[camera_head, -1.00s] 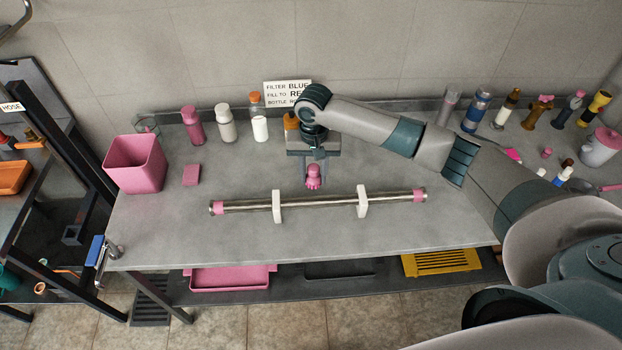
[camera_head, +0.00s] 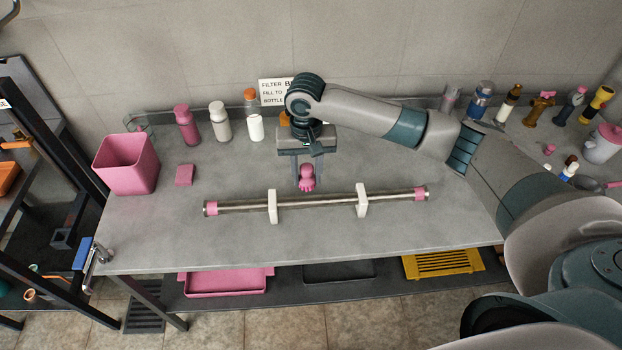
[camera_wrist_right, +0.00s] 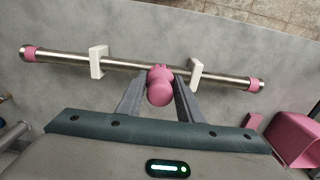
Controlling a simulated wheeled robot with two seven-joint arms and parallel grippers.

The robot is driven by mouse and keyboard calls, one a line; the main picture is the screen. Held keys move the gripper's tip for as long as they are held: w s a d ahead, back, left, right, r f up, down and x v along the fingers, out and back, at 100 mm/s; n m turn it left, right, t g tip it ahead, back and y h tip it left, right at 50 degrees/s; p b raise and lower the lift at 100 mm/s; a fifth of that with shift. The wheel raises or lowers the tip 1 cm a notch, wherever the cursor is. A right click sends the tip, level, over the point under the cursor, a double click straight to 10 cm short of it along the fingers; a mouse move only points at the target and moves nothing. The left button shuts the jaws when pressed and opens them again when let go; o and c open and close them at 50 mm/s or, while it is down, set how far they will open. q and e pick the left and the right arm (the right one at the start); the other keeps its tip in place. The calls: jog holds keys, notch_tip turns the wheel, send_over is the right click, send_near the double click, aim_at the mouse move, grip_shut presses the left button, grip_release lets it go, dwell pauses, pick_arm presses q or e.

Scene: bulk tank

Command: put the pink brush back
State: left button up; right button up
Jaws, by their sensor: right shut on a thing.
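My right gripper (camera_head: 306,166) is shut on the pink brush (camera_head: 306,181), a small piece with a rounded knob and a lobed lower end. The brush hangs below the fingers, just behind the steel tube (camera_head: 316,200). In the right wrist view the brush (camera_wrist_right: 159,90) sits between the two fingers and overlaps the tube (camera_wrist_right: 125,66). I cannot tell whether it touches the tube or the bench. My left gripper is not in view.
The tube lies across two white supports (camera_head: 272,207) on the grey bench (camera_head: 150,240). A pink bin (camera_head: 128,168) and pink block (camera_head: 185,175) are at left. Bottles (camera_head: 187,127) line the back; several fittings and a white pot (camera_head: 602,148) stand at right.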

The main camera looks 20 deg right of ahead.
jog(key=s+n+b, duration=0.3)
jog(key=s+b, duration=0.7)
jog(key=s, duration=0.3)
jog(key=shift+s+r, duration=0.3)
jog(key=shift+r, duration=0.15)
